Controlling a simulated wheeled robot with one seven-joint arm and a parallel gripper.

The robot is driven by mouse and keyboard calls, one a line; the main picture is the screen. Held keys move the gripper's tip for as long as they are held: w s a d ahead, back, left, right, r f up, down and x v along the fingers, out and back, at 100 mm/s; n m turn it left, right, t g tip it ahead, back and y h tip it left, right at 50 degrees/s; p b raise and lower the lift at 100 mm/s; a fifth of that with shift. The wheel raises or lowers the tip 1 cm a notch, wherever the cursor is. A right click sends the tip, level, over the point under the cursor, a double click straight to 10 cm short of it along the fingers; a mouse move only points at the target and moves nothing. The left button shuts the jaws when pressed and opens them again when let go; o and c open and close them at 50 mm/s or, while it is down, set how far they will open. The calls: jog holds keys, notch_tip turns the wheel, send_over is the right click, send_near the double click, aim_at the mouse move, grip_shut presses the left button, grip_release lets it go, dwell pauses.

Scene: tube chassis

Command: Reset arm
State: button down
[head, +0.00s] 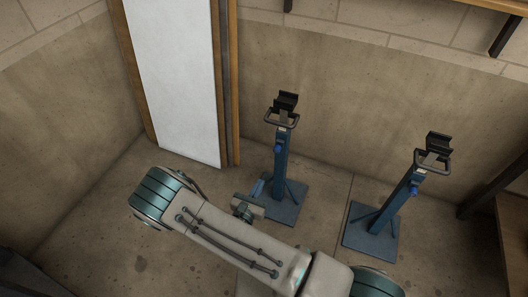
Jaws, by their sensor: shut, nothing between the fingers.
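My arm (235,238) crosses the lower part of the head view, from the teal joint (160,197) at the left to another teal joint (375,283) at the bottom right. A small grey and teal part shows just behind the arm's middle; I cannot tell what it is. My gripper's fingers cannot be made out in this view. No object is seen held.
Two blue stands with black cradles on top, a left one (281,160) and a right one (395,203), stand upright beyond the arm. A white panel (176,80) in a wooden frame leans at the back wall. A wooden surface (514,235) is at the right edge.

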jog(key=s+d+r+m+g+h+p, duration=0.25)
jog(key=d+r+m+g+p, duration=0.4)
jog(key=r, duration=0.75)
jog(key=s+d+r+m+g+h+p, duration=0.2)
jog(key=d+r+m+g+h+p, duration=0.15)
jog(key=d+r+m+g, duration=0.75)
jog(key=s+r+m+t+y+p, duration=0.1)
jog(key=s+r+m+y+p, duration=0.3)
jog(key=r, duration=0.6)
jog(key=s+r+m+t+y+p, duration=0.1)
jog(key=s+r+m+y+p, duration=0.3)
jog(key=r, duration=0.6)
jog(key=s+d+r+m+t+y+p, duration=0.1)
jog(key=s+r+m+y+p, duration=0.3)
jog(key=r, duration=0.6)
jog(key=shift+s+m, duration=0.35)
jog(key=shift+m, duration=0.9)
jog(key=shift+t, duration=0.25)
